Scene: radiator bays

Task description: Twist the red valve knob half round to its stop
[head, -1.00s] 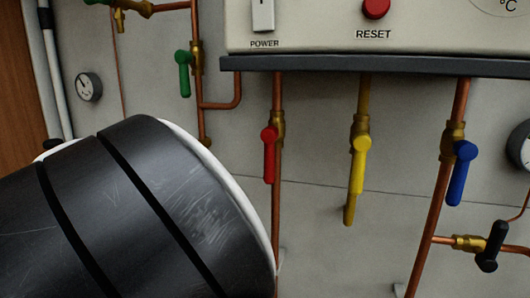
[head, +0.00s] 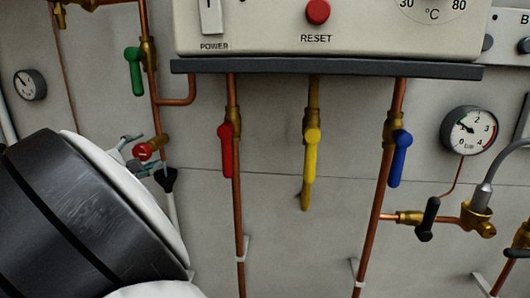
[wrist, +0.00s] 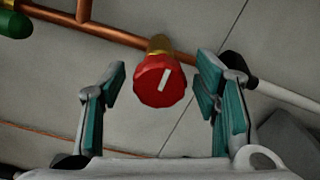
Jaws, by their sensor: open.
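The red valve knob (wrist: 160,81) is a faceted red cap with a white mark, on a brass stem off a copper pipe. In the wrist view it sits between the two teal-padded fingers of my gripper (wrist: 160,90), which are open and apart from it on both sides. The white mark is tilted slightly, its top toward the right. In the head view the red knob (head: 143,151) is small, at the lower left, beside the fingers of my gripper (head: 140,158), with my arm partly in front.
A green lever (head: 136,72) is above the knob. Red (head: 227,150), yellow (head: 311,155) and blue (head: 400,158) levers hang under the boiler panel (head: 330,35) to the right. A gauge (head: 469,130) and a black lever (head: 428,218) are farther right. A black funnel (head: 167,178) is just below the knob.

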